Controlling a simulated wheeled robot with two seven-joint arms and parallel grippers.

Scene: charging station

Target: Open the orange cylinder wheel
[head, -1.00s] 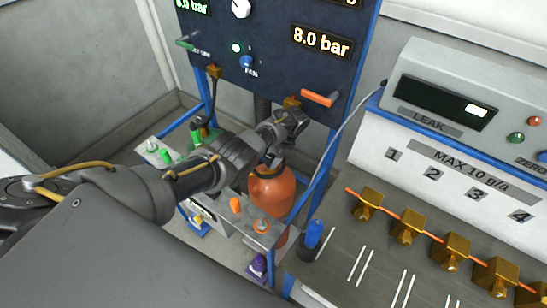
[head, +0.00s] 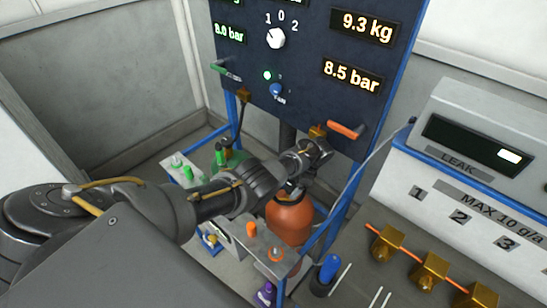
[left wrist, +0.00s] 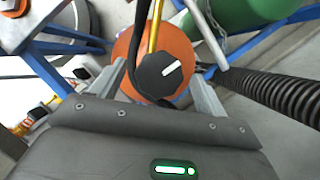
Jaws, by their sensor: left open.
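The orange cylinder (head: 289,222) stands on the floor below the dark panel, partly behind a small shelf. In the left wrist view its orange top (left wrist: 181,47) shows from above, with a dark wheel (left wrist: 160,76) bearing a white mark at its middle. My left gripper (head: 318,150) is above the cylinder in the head view. In the left wrist view its two fingers (left wrist: 160,85) are apart, one on each side of the wheel. I cannot tell whether they touch it. My right gripper is not in view.
A dark panel (head: 310,62) with readouts, a knob and an orange handle (head: 346,131) rises behind my gripper. A green cylinder (left wrist: 255,10) stands close by. A dark corrugated hose (left wrist: 270,92) and thin lines run near the wheel. A grey bench with brass fittings (head: 387,242) is at right.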

